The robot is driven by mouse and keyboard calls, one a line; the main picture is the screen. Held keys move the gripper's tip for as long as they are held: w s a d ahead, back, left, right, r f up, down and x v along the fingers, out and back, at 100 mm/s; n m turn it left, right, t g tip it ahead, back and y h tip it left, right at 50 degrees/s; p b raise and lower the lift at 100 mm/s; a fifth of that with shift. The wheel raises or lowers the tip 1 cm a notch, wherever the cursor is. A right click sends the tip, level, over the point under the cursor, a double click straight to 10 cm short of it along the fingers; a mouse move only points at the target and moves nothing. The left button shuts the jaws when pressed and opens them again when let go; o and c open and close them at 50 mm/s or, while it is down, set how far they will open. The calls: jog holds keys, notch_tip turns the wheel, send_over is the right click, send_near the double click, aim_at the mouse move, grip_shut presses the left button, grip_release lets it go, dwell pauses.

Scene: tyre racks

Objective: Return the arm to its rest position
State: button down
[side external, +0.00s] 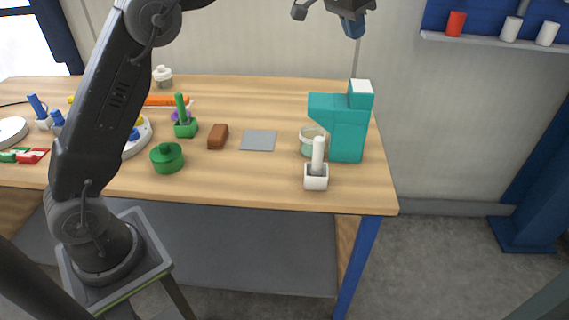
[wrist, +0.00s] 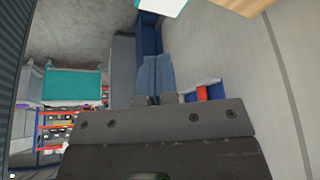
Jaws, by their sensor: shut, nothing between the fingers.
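My gripper (side external: 354,31) is at the top edge of the side external view, raised high above the right end of the workbench (side external: 270,187). Its blue fingers point down and hold nothing. In the wrist view the two blue fingers (wrist: 154,72) lie side by side, closed together. Most of my upper forearm is cut off by the top of the side external view.
Under my gripper stand a teal machine (side external: 346,128), a white cup (side external: 307,142) and a white holder (side external: 316,182). A green pot (side external: 167,158), brown block (side external: 218,137) and grey pad (side external: 258,140) lie further left. A blue wall shelf (side external: 490,43) holds small cups.

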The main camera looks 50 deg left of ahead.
jog(key=s+r+n, duration=0.1)
jog(key=s, duration=2)
jog(key=s+a+f+n+t+y, duration=0.1)
jog(key=s+f, duration=1)
jog(key=s, duration=0.5)
jog(key=shift+s+a+f, duration=0.15)
jog(key=shift+s+f, duration=0.05)
jog(key=shift+f, duration=0.15)
